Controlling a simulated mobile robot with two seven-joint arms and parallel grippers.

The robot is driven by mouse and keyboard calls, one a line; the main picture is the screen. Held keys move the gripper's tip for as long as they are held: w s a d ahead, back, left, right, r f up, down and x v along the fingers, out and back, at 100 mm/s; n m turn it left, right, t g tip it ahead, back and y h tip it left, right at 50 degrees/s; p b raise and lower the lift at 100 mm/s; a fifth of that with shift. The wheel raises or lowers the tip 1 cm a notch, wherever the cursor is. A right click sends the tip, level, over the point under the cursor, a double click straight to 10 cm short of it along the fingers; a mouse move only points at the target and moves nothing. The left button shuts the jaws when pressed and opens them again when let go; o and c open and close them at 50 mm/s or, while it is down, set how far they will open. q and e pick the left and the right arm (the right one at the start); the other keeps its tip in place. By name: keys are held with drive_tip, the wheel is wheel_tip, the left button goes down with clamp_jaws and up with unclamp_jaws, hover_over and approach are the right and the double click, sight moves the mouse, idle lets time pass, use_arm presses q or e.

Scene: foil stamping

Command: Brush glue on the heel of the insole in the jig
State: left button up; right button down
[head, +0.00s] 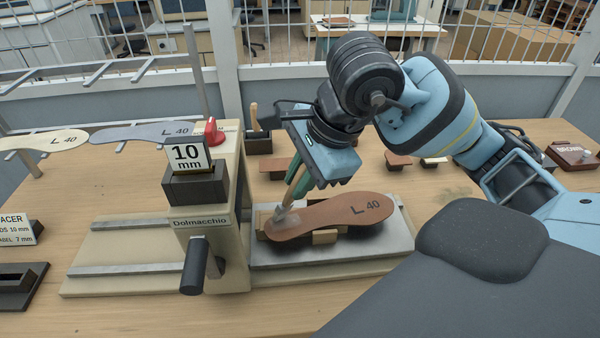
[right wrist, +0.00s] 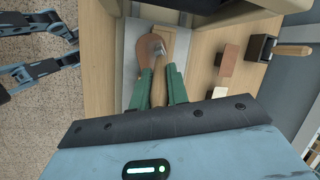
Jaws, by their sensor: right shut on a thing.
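The brown insole (head: 330,213), marked L 40, lies on small wooden blocks on the grey jig plate (head: 385,252). Its heel is at the left end and bears a whitish, translucent patch. My right gripper (head: 297,188) is above the heel, its green fingers shut on the brush handle. The brush (head: 284,212) points down, with its tip at the heel; whether it presses on it I cannot tell. In the right wrist view the brush (right wrist: 158,92) sits between the fingers, over the insole (right wrist: 144,52).
The press (head: 202,223), labelled Dolmacchio, with a 10 mm block, stands close left of the insole. Other insole shapes (head: 145,132) hang on a rack at left. Small wooden-handled stamps (head: 397,160) and a brown box (head: 572,155) lie behind and right.

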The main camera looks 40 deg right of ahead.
use_arm(q)
drive_tip(key=shift+w+r, duration=0.25)
drive_tip(key=shift+r, duration=0.05)
use_arm(e)
drive_tip(key=s, duration=0.3)
drive_tip(key=shift+a, duration=0.25)
drive_tip(key=shift+w+d, duration=0.4)
drive_tip(key=shift+w, duration=0.25)
drive_tip(key=shift+w+d, duration=0.35)
drive_tip(key=shift+w, duration=0.25)
use_arm(q)
drive_tip(key=shift+s+f, duration=0.6)
drive_tip(key=shift+f, duration=0.1)
drive_tip(key=shift+b, duration=0.3)
use_arm(e)
drive_tip(key=shift+w+d, duration=0.1)
drive_tip(key=shift+w, duration=0.05)
use_arm(q)
drive_tip(key=shift+s+f+b, duration=0.3)
drive_tip(key=shift+f, duration=0.2)
use_arm(e)
drive_tip(key=shift+w+d, duration=0.4)
drive_tip(key=shift+w, duration=0.3)
drive_tip(key=shift+w+d, duration=0.4)
drive_tip(key=shift+w, duration=0.25)
drive_tip(key=shift+r, duration=0.1)
